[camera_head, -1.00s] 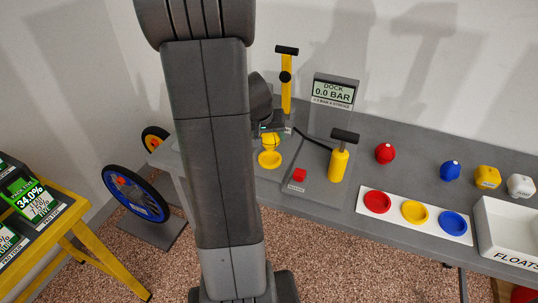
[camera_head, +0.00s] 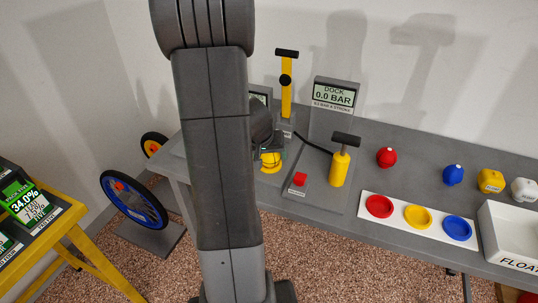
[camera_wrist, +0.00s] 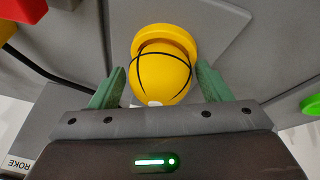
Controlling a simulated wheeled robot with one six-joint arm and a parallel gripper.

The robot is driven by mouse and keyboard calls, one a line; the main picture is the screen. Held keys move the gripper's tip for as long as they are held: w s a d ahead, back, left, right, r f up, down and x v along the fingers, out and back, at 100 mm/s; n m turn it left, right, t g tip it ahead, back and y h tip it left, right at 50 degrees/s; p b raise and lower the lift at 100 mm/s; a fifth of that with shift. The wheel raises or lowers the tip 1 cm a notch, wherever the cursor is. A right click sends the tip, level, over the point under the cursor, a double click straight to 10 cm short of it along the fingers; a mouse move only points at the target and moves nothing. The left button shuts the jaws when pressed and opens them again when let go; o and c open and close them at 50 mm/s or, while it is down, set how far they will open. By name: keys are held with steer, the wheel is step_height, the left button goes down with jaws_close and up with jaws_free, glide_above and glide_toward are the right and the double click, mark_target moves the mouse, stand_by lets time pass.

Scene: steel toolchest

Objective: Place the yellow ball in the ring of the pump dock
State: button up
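The yellow ball (camera_head: 268,156), with black seams, sits at the yellow ring (camera_head: 271,169) of the grey pump dock. In the wrist view the ball (camera_wrist: 161,76) lies against the ring (camera_wrist: 165,35), whose far rim curves behind it. It appears to rest in the ring; the contact itself is hidden. My gripper (camera_wrist: 160,85) has one green finger on each side of the ball, with a narrow gap visible at both sides, so it looks open. In the head view my arm partly hides the gripper.
On the dock stand a yellow pump (camera_head: 340,165), a red button (camera_head: 299,179) and a display (camera_head: 334,94) reading 0.0 BAR. To the right are a white strip (camera_head: 398,223) with red, yellow and blue rings, red (camera_head: 386,157) and blue (camera_head: 453,174) balls, and a white floats tray (camera_head: 494,233).

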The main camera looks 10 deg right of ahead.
steer(key=shift+o, duration=0.3)
steer(key=shift+r+p, duration=0.2)
steer(key=shift+p, duration=0.1)
steer(key=p+v, duration=0.1)
steer(key=v, duration=1.1)
steer(key=shift+c, duration=0.3)
stand_by(0.6)
